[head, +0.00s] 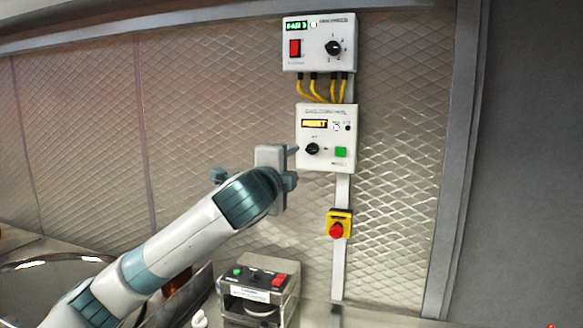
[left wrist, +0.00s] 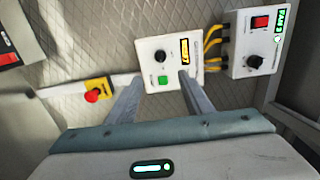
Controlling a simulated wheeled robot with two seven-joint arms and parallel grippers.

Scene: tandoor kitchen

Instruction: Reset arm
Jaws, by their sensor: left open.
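My left arm (head: 175,250) reaches in from the lower left in the head view. My left gripper (head: 294,153) is at the left edge of the lower white control box (head: 343,112), near its black knob (head: 312,149). In the left wrist view the left gripper (left wrist: 155,95) is open, with its two fingers apart and nothing between them. The lower control box (left wrist: 165,47) shows ahead of the fingers, with its green button (left wrist: 162,79). I cannot tell if a finger touches the box. My right gripper is not in view.
An upper control box (head: 318,42) hangs above, joined by yellow cables (head: 322,88). A red emergency button (head: 336,229) on yellow is below. A small button box (head: 259,279) stands at the bottom. A round metal rim (head: 50,262) is at lower left. The mesh wall (head: 400,200) is bare at right.

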